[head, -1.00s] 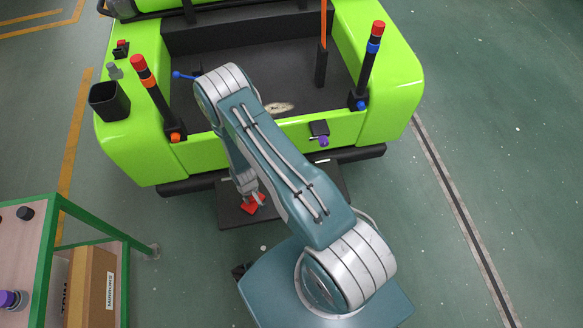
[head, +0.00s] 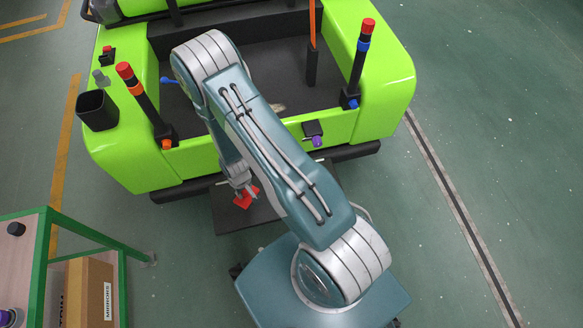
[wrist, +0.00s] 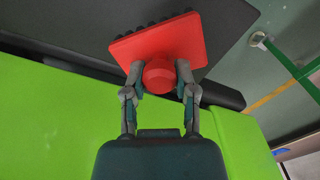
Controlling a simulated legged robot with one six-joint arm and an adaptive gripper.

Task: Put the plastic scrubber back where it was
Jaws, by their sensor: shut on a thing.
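The plastic scrubber (wrist: 182,38) is a red rectangular block with a round red knob and short bristles along its far edge. My gripper (wrist: 160,76) is shut on the knob, one finger on each side, in the wrist view. In the head view the red scrubber (head: 246,196) shows just below the tip of my gripper (head: 248,188), over a dark flat plate (head: 225,214) at the cart's near side. I cannot tell whether the scrubber touches the plate.
The green cart (head: 120,165) has a dark bed, upright posts with red caps (head: 368,25) and a black cup (head: 97,110). A green-framed table (head: 45,245) stands at the left with a cardboard box (head: 88,292) under it. The floor at the right is clear.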

